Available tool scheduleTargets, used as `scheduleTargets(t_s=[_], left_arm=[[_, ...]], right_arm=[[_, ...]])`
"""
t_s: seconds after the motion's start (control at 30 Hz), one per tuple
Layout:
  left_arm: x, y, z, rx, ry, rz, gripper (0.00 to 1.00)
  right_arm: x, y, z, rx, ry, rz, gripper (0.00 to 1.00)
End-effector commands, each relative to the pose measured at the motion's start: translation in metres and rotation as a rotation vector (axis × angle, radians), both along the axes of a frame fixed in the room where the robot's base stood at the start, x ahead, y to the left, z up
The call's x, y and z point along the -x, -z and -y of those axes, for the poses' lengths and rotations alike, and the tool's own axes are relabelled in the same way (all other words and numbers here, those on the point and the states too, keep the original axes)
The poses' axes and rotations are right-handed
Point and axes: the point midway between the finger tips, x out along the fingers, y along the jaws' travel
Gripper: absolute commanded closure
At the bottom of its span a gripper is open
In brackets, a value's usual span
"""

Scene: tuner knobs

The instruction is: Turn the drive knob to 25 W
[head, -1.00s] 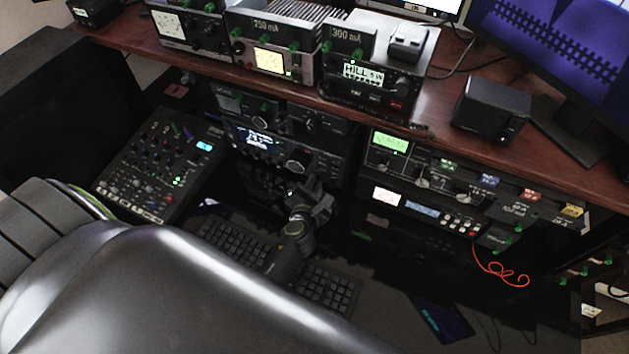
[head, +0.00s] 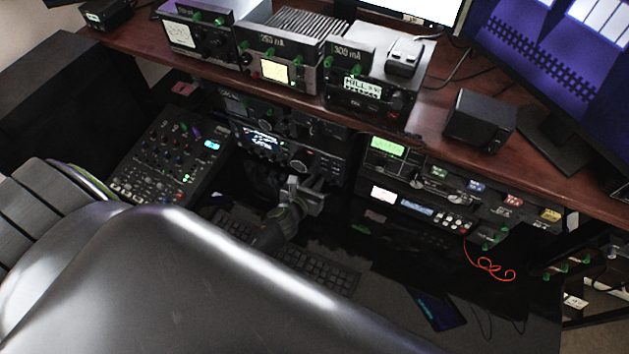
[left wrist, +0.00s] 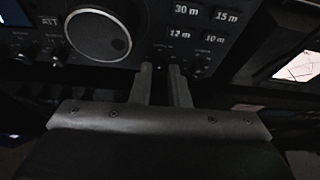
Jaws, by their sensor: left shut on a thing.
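My left gripper (head: 318,181) reaches the front of the dark radio (head: 318,160) under the wooden shelf. In the left wrist view its two fingers (left wrist: 161,68) point at the panel, close together, just below and right of a large round dial (left wrist: 98,35). They are shut on a small dark knob at the panel's lower edge. The knob is mostly hidden between the fingertips, and I cannot read its label or pointer. No 25 W reading is legible. My right gripper is not in view.
Band buttons (left wrist: 186,11) sit just above and right of the fingers. A keyboard (head: 315,272) lies below my arm, and a mixer (head: 165,155) stands to the left. More radio units (head: 420,190) stand to the right. A red cord (head: 490,265) hangs there.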

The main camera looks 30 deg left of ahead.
Motion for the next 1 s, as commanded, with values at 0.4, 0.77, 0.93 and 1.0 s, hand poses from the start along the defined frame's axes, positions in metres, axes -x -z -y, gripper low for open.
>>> scheduleTargets(t_s=[0.4,0.77,0.93,1.0], left_arm=[[0.0005,0.0006,-0.0014,0.119,0.001,0.004,1.00],[0.0005,0.0011,-0.0029,0.276,0.001,0.014,1.00],[0.0005,0.0030,-0.0045,0.440,0.000,0.022,1.00],[0.0004,0.0037,-0.0050,0.505,0.001,0.027,1.00]], right_arm=[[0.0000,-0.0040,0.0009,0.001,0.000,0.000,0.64],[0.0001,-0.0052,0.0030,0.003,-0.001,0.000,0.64],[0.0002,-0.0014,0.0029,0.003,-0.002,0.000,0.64],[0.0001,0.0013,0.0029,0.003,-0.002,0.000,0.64]])
